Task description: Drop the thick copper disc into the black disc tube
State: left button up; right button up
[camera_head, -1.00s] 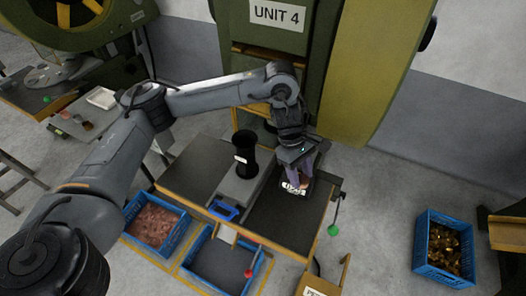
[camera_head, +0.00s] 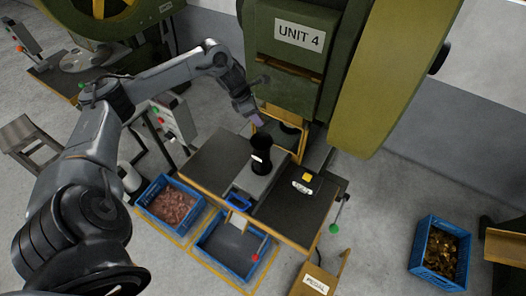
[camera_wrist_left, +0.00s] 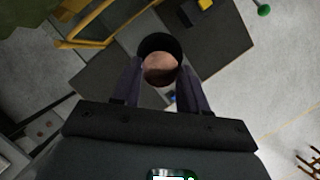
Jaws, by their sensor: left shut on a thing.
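The black disc tube (camera_head: 261,155) stands upright on a grey base on the dark worktable, with a white label on its side. In the left wrist view its dark round mouth (camera_wrist_left: 158,43) shows just beyond the fingertips. My left gripper (camera_head: 257,119) is above the tube, at its upper left in the head view. It is shut on the round copper disc (camera_wrist_left: 161,69), which the wrist view shows between the two fingers, overlapping the tube's mouth. The disc appears above the tube, apart from any surface; the exact height is unclear. My right gripper is not in view.
The green UNIT 4 press (camera_head: 310,60) stands behind the worktable (camera_head: 213,158). A yellow block (camera_head: 307,177) lies at the table's right. Blue crates (camera_head: 172,203) stand in front, one holding copper pieces; another crate (camera_head: 438,254) with brassy pieces is at far right.

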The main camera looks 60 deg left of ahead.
pick_arm(q)
jog(key=shift+s+a+f+b, duration=0.1)
jog(key=shift+a+f+b, duration=0.05)
jog(key=shift+f+b, duration=1.1)
jog(key=shift+a+f+b, duration=0.15)
jog(key=shift+f+b, duration=0.7)
jog(key=shift+f, duration=0.8)
jog(key=o, duration=1.3)
jog(key=shift+c, duration=0.2)
jog(key=shift+r, duration=0.1)
jog(key=b+v, duration=0.1)
jog(key=v, duration=0.9)
jog(key=shift+r, duration=0.35)
